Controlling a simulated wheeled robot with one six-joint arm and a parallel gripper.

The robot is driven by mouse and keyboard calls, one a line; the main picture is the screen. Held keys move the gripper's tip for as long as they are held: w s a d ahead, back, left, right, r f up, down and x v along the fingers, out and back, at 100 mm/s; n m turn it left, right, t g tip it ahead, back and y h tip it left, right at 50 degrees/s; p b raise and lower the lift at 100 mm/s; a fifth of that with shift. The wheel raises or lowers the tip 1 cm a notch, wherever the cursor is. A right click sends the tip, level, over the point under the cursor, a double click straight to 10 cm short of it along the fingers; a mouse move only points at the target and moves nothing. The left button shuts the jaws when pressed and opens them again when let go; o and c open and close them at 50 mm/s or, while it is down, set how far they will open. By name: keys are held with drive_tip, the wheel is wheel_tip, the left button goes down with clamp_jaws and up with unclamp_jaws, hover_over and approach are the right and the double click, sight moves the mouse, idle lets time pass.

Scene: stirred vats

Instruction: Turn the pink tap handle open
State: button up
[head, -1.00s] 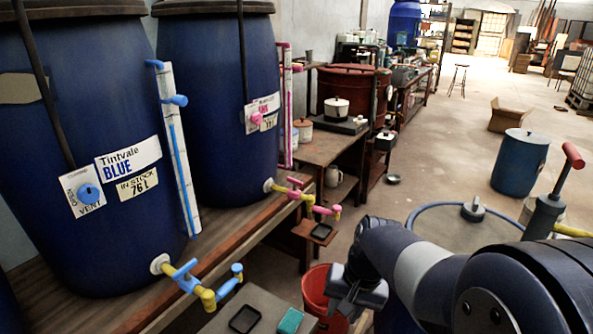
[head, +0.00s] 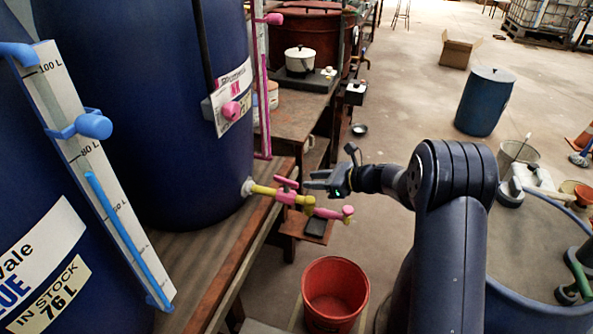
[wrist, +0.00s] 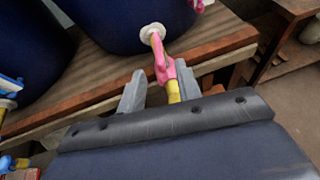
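The pink tap handle (head: 286,183) sits on top of the pink tap body (head: 292,198), on a yellow pipe from the farther blue vat (head: 205,120). In the wrist view the handle (wrist: 164,68) stands in front of the vat's white pipe flange. My gripper (head: 308,180) is just right of the handle in the head view. In the wrist view my gripper (wrist: 160,80) has its two grey fingers apart, one on each side of the tap. The handle lies nearer the right finger; I cannot tell whether they touch.
The wooden bench edge (head: 250,235) runs below the tap. A pink spout (head: 330,213) sticks out under my gripper, above a small black tray (head: 316,227). A red bucket (head: 335,290) stands on the floor below. The nearer vat has a blue-fitted level gauge (head: 105,190).

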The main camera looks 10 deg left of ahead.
sight(286, 179)
drive_tip(key=x, duration=1)
drive_tip(key=shift+s+a+f, duration=0.1)
drive_tip(key=shift+a, duration=0.1)
clamp_jaws()
